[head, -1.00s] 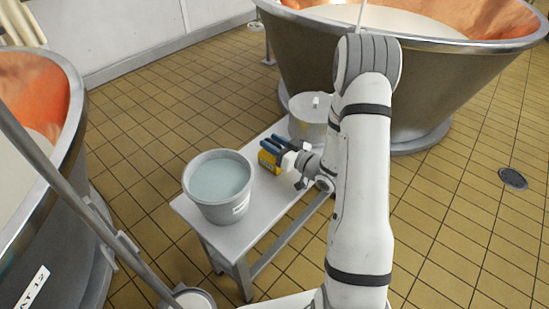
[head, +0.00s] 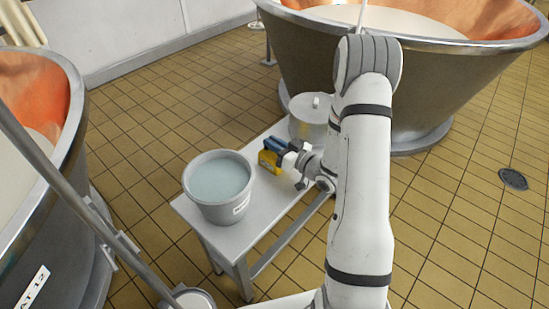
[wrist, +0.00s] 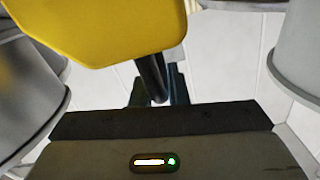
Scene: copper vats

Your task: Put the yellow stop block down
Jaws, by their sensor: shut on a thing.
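The yellow stop block (head: 269,161) is at the bench, between the grey bucket and the lidded metal pot. My gripper (head: 276,148), with blue fingers, is shut on it from the right. The fingers hide part of the block. I cannot tell whether its underside touches the bench top.
The small metal bench (head: 260,208) bears a grey bucket of pale liquid (head: 213,208) at its near end and a lidded pot (head: 305,124) at its far end. Large copper-lined vats stand at the left (head: 65,165) and back right (head: 300,55). Bare bench top lies around the block.

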